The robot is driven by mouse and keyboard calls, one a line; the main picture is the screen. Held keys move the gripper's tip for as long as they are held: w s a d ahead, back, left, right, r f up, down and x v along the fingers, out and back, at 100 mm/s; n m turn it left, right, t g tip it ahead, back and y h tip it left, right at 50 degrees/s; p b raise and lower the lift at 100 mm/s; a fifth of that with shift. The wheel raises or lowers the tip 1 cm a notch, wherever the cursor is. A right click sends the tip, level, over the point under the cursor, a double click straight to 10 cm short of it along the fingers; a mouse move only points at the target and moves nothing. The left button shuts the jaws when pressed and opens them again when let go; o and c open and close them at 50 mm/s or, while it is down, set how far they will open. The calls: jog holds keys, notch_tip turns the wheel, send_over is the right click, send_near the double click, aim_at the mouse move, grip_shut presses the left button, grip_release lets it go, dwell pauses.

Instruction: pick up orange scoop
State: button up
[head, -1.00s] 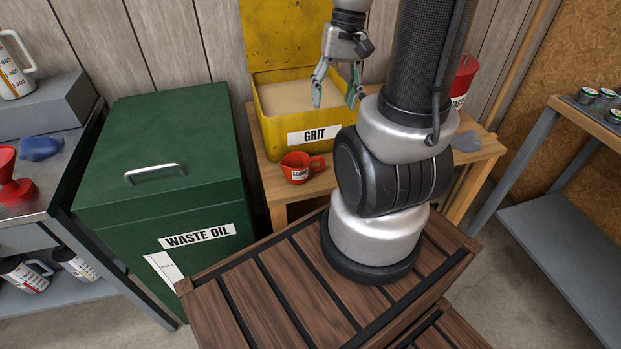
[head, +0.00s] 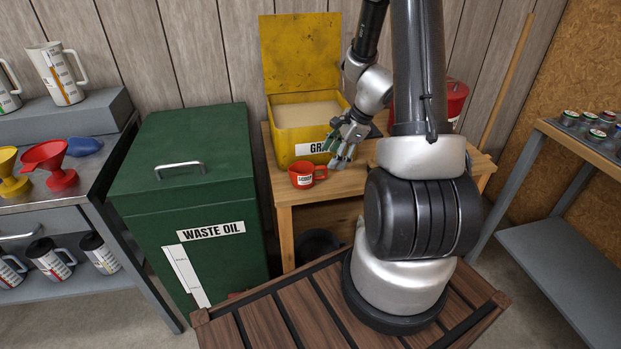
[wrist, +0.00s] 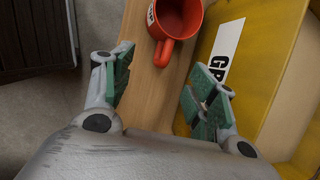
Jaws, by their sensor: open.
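The orange-red scoop (head: 302,175) looks like a mug with a side handle and a white label. It stands upright on the wooden bench in front of the yellow grit box. In the wrist view the scoop (wrist: 178,22) is at the top middle, partly cut off by the frame edge, with its handle pointing toward my gripper. My gripper (head: 342,152) is open and empty, just right of the scoop and in front of the grit box. In the wrist view my gripper's green-padded fingers (wrist: 164,90) are spread apart, with the scoop beyond them, untouched.
The open yellow grit box (head: 290,143) stands directly behind the scoop. A green waste oil bin (head: 190,270) is left of the wooden bench (head: 345,186). A red can (head: 455,98) stands at the bench's right rear. Funnels and jugs fill the left shelf.

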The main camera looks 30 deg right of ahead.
aim_at(324, 167)
jog(key=x, duration=0.7)
jog(key=shift+w+a, duration=0.2)
grip_shut()
